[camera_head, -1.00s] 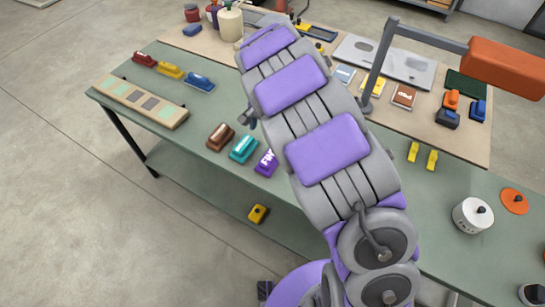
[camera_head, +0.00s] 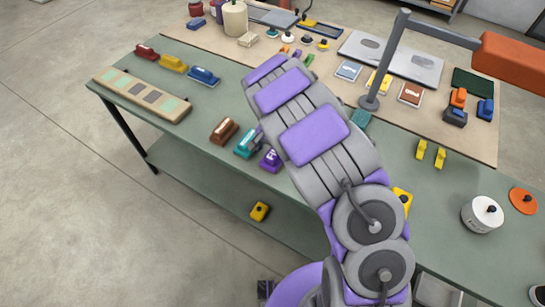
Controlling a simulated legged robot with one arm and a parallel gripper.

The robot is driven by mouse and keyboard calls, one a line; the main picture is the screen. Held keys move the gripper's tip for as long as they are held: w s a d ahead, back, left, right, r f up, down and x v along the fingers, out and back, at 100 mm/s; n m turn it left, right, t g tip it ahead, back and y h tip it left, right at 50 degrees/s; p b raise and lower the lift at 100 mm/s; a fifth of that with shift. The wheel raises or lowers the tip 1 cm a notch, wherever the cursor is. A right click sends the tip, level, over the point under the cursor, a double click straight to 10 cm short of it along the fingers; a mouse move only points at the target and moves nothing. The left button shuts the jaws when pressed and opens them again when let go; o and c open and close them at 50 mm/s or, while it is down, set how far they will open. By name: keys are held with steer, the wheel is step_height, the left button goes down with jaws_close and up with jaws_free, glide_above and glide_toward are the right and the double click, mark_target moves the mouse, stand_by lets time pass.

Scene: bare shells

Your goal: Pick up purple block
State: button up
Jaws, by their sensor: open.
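The purple block (camera_head: 270,160) lies near the front edge of the green table, at the right end of a short row with a teal block (camera_head: 248,143) and a brown block (camera_head: 224,130). Its upper right part is close to my arm in the picture. My gripper (camera_head: 260,138) is mostly hidden behind my own arm; a small grey part shows between the teal and purple blocks. It is open, and the purple block is not between its fingers as far as I can see.
Red, yellow and blue blocks (camera_head: 204,75) lie behind a beige strip (camera_head: 142,96) at the left. A grey lamp post (camera_head: 385,60) with an orange head stands at the right. A white pot (camera_head: 481,214) sits on the right side.

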steer(key=shift+d+f, duration=0.15)
steer(key=shift+f, duration=0.5)
steer(key=shift+d+f, duration=0.15)
steer(key=shift+f, duration=0.45)
steer(key=shift+d, duration=0.35)
steer(key=shift+a, duration=0.45)
steer(key=c, duration=0.8)
steer(key=shift+d, duration=0.35)
steer(key=c, duration=0.4)
steer(key=shift+a+r, duration=0.2)
steer(key=shift+r, duration=0.3)
steer(key=r, duration=0.1)
steer(key=r+p, duration=0.1)
steer(key=shift+s+r, duration=0.2)
steer(key=shift+r, duration=0.15)
steer(key=s+r+p, duration=0.1)
steer(key=s, duration=1.4)
steer(key=shift+s+d+p, duration=0.2)
steer(key=shift+s+p, duration=0.15)
